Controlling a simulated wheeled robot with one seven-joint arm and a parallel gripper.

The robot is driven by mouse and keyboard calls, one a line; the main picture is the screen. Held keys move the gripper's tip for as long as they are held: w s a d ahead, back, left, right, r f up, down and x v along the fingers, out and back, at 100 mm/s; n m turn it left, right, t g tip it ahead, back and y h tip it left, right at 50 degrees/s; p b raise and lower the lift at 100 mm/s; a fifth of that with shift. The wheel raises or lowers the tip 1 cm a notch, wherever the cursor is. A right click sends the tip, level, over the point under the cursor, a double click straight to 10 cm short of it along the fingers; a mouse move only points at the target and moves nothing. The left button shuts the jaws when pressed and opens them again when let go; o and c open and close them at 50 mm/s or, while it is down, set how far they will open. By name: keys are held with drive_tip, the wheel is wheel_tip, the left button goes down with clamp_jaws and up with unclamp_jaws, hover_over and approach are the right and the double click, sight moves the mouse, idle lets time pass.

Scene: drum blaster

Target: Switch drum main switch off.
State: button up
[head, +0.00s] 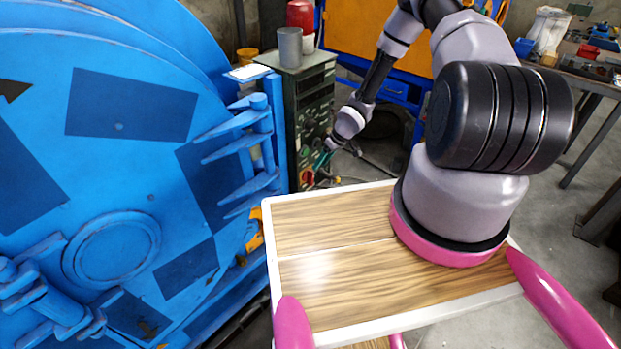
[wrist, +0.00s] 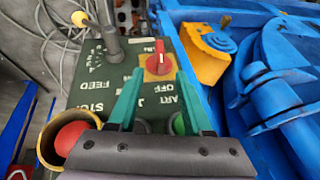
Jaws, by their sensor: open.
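The drum main switch is a red rotary handle (wrist: 159,58) on a yellow plate, on the dark green control panel (wrist: 100,75). In the wrist view its handle stands roughly upright, with upside-down OFF lettering below. In the head view the switch (head: 308,179) is a small red spot low on the control cabinet (head: 311,105). My gripper (wrist: 159,76) is open. Its two teal fingers point at the switch, with their tips at the left and right of the handle's lower end. Contact cannot be told. My gripper also shows beside the cabinet in the head view (head: 322,161).
A red button (wrist: 72,138) in a yellow collar and a green button (wrist: 179,124) lie near my fingers. A lever (wrist: 110,40) rises from the panel. The big blue drum door (head: 110,160) stands left of the cabinet. A workbench (head: 585,65) is at right.

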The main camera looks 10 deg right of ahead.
sight(307, 183)
drive_tip(key=x, duration=1)
